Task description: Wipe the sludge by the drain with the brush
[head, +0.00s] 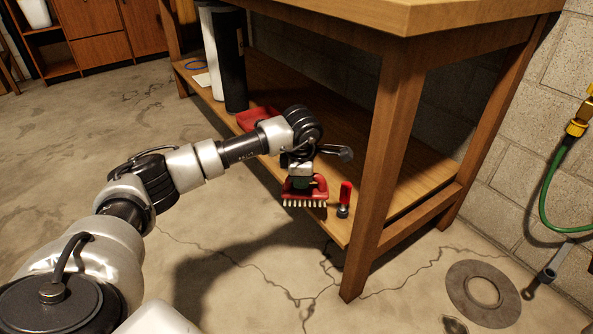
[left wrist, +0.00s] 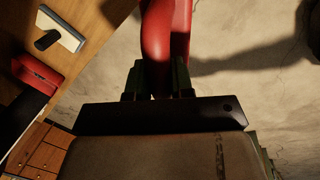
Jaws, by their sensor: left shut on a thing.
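My left gripper (head: 302,181) is shut on the red handle of a brush (head: 305,193), whose pale bristles point down. The brush is held in front of the lower shelf's edge, left of the table's front leg. In the left wrist view the red handle (left wrist: 166,45) runs up from between the fingers (left wrist: 157,84). The round metal drain (head: 483,292) is in the floor at the lower right, well apart from the brush. A dark mark (head: 455,325) lies on the floor at its lower left; I cannot tell whether it is sludge. My right gripper is not in view.
The wooden workbench (head: 390,120) stands between the brush and the drain. Its lower shelf holds a small red-handled tool (head: 344,199), a red object (head: 257,119) and a black cylinder (head: 231,65). A green hose (head: 551,190) and grey pipe (head: 557,262) are at the right wall.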

